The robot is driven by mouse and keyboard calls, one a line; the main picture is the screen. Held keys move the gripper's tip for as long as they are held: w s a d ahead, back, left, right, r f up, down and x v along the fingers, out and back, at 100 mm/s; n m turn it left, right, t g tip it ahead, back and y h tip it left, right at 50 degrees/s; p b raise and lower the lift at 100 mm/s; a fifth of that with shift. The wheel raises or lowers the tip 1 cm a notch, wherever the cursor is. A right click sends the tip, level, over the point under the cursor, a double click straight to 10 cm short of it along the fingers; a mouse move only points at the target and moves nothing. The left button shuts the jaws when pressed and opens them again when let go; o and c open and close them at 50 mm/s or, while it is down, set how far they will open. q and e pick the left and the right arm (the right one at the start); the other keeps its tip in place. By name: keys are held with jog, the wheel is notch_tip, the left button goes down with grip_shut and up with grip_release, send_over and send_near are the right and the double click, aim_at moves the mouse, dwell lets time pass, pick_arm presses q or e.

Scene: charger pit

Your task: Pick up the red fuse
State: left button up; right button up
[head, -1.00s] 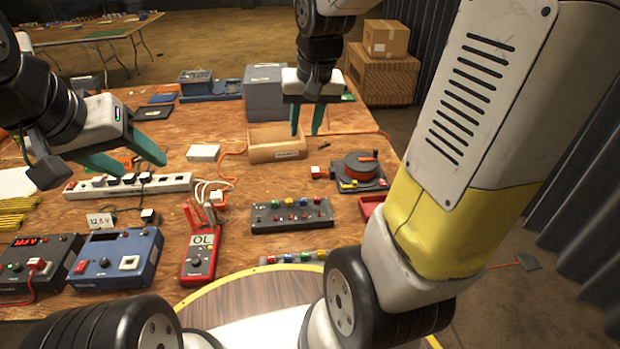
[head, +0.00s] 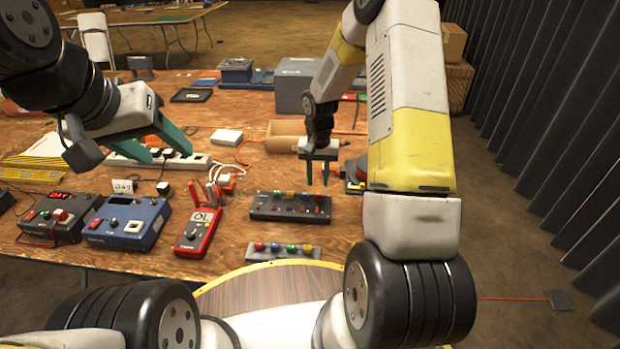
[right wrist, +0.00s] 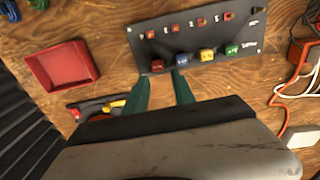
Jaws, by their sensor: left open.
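A dark fuse panel (head: 262,211) stands on the wooden table and carries a row of coloured fuses. Its red fuse (right wrist: 157,66) is at the left end of the row in the right wrist view, beside blue, yellow and green ones. My right gripper (head: 318,184) is open and empty, pointing down at the panel's right end. In the right wrist view its fingertips (right wrist: 161,80) lie either side of the red fuse's line, apparently short of it. A separate strip (head: 283,256) in front also holds a red piece (head: 259,246). My left gripper (head: 170,153) is open and empty.
A red multimeter (head: 196,231) and a blue power supply (head: 130,224) stand left of the panel. A white power strip (head: 190,162) lies behind them. A red tray (right wrist: 68,65) and dark tools (right wrist: 92,108) lie beside the panel in the right wrist view.

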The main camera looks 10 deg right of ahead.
aim_at(319, 193)
jog(key=f, duration=0.5)
jog(key=shift+s+d, duration=0.1)
jog(key=shift+s, duration=0.1)
grip_shut()
jog(key=shift+r, duration=0.15)
